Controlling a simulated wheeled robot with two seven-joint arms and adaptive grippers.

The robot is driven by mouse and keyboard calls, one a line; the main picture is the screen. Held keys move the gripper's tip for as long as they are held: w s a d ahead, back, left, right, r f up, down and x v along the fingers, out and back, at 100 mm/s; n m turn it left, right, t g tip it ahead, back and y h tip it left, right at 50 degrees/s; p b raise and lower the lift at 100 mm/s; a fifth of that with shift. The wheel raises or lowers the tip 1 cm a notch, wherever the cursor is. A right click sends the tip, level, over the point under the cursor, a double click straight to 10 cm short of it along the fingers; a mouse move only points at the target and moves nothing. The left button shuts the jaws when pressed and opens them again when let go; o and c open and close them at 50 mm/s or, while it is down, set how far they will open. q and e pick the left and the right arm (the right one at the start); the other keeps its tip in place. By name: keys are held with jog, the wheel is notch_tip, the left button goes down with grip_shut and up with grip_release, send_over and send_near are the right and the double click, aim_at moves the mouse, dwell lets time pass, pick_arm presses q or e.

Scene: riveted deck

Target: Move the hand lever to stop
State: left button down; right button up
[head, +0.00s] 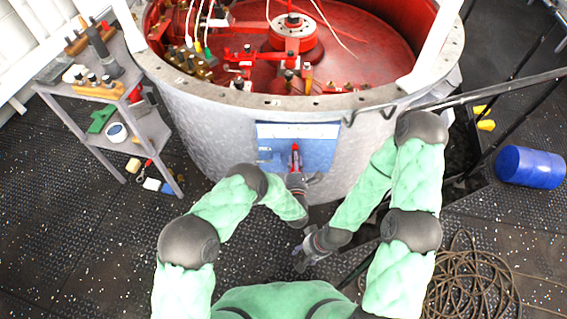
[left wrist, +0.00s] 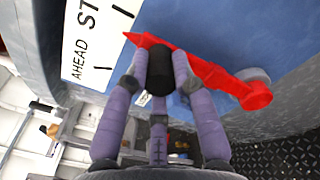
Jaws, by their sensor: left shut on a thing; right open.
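The red hand lever (head: 295,152) is mounted on a blue panel (head: 325,150) on the grey drum's side. In the left wrist view the red lever (left wrist: 223,80) lies slantwise, its pointed tip at the edge of a white label plate (left wrist: 90,45) reading "AHEAD" and "ST", the rest cut off. The tip lies between two tick marks on the plate. My left gripper (head: 296,175) is shut on the lever's black knob (left wrist: 160,72), its purple fingers around it. My right gripper (head: 303,256) is low, apart from the panel, open and empty.
The large grey drum (head: 215,125) with red machinery inside fills the centre. A grey shelf cart (head: 150,125) with tools stands left. A blue barrel (head: 530,167), a coiled rope (head: 470,290) and a dark handrail (head: 500,87) are right. Dark textured floor lies around.

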pick_arm(q)
jog(key=shift+d+r, duration=0.1)
jog(key=shift+d, duration=0.5)
jog(key=c, duration=1)
grip_release()
jog(key=shift+a, duration=0.1)
jog(key=shift+r, duration=0.5)
notch_tip(320, 180, up, 9)
jog(key=shift+f, duration=0.1)
